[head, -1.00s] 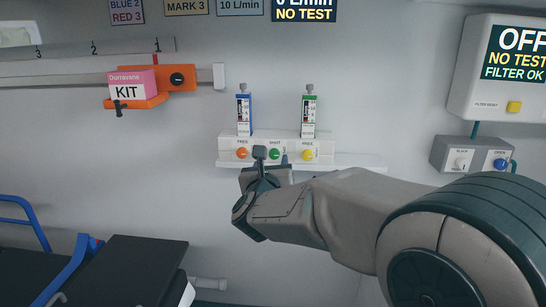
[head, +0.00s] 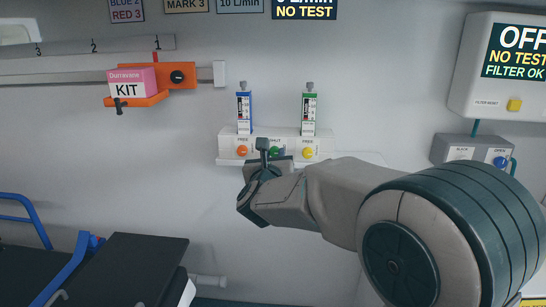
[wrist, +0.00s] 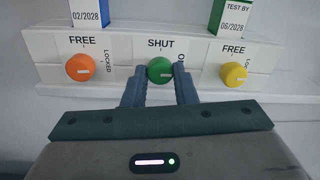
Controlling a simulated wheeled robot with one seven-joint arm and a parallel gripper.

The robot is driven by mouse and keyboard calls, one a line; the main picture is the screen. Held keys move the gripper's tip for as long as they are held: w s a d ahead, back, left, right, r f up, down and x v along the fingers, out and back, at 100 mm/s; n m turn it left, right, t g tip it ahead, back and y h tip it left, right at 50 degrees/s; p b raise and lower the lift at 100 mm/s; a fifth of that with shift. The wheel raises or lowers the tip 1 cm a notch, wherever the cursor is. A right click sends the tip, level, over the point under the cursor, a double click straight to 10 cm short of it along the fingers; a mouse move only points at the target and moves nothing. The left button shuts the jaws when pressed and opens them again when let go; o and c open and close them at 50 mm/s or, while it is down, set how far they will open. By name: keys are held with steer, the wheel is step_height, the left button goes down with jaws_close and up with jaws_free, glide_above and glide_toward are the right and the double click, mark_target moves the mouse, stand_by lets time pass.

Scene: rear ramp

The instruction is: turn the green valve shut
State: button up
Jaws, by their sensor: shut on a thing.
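The green valve (wrist: 160,70) is a round knob with a pale pointer mark, set in the middle of a white panel (wrist: 115,72) under a "SHUT" label. In the wrist view the two fingers of my gripper (wrist: 160,83) stand on either side of the knob, shut on it. The right finger partly covers lettering beside the knob. In the head view the green valve (head: 275,151) is mostly hidden behind my gripper (head: 262,150). The pointer mark lies roughly level in the wrist view.
An orange knob (wrist: 79,67) is to the left and a yellow knob (wrist: 233,73) to the right, both labelled "FREE". Blue (head: 244,112) and green (head: 309,112) gauges stand above the panel. A pink kit box (head: 133,83) hangs further left; a grey box (head: 470,154) is right.

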steer(key=shift+f+n+b, duration=0.1)
steer(key=shift+n+b, duration=0.2)
steer(key=shift+b, duration=0.05)
steer(key=n+b, duration=0.2)
steer(key=shift+f+n+b, duration=0.1)
steer(key=shift+n+b, duration=0.2)
steer(key=shift+n, duration=0.1)
steer(key=n+b, duration=0.2)
steer(key=n, duration=0.3)
steer(key=shift+n, duration=0.3)
steer(key=n, duration=0.4)
steer(key=shift+r+n, duration=0.2)
steer(key=shift+n, duration=0.1)
steer(key=shift+n+y, duration=0.3)
steer(key=shift+n, duration=2)
steer(key=o, duration=1)
